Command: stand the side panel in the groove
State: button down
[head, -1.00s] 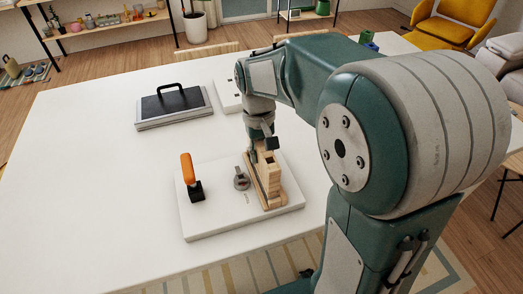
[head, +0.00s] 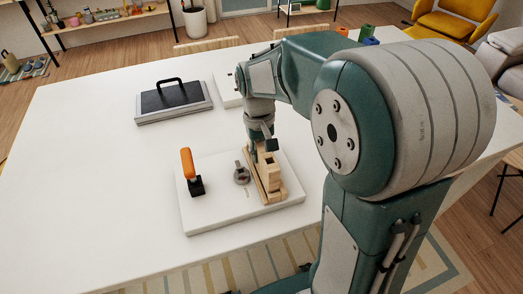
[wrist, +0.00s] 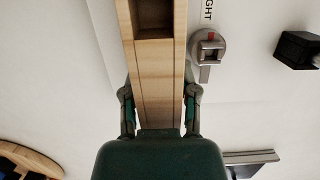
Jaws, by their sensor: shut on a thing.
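A pale wooden piece, which I take to be the side panel (wrist: 158,90), runs between the two fingers of my gripper (wrist: 160,112) in the wrist view. The fingers touch or nearly touch its two long edges. In the head view my gripper (head: 262,150) is low over the wooden assembly (head: 270,187) on the white board. A dark rectangular pocket (wrist: 154,20) shows at the far end of the wood. The groove cannot be made out clearly, and I cannot tell whether the panel is seated in it.
The white board (head: 225,218) also bears an orange-handled tool (head: 187,165) in a black holder and a grey metal clamp or latch (head: 241,175). A black-topped case with a handle (head: 173,102) lies farther back. The left of the white table (head: 90,190) is clear.

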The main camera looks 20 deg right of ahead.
jog(key=shift+f, duration=0.45)
jog(key=shift+c, duration=1.4)
grip_release()
jog(key=r, duration=0.4)
jog(key=w+r, duration=0.1)
jog(key=r, duration=0.2)
jog(key=w+r, duration=0.1)
jog(key=r, duration=0.3)
jog(key=shift+w+r, duration=0.2)
jog(key=shift+r, duration=0.1)
jog(key=s+t, duration=0.1)
jog(key=s, duration=0.2)
jog(key=s+r+t, duration=0.1)
jog(key=s, duration=0.2)
jog(key=s+t, duration=0.2)
jog(key=s, duration=0.1)
jog(key=shift+s+r, duration=0.3)
jog(key=shift+r, duration=0.1)
jog(key=s+f+t, duration=0.2)
jog(key=s+t, duration=0.1)
jog(key=s, duration=0.3)
jog(key=shift+s+f+t, duration=0.2)
jog(key=shift+s+t, duration=0.2)
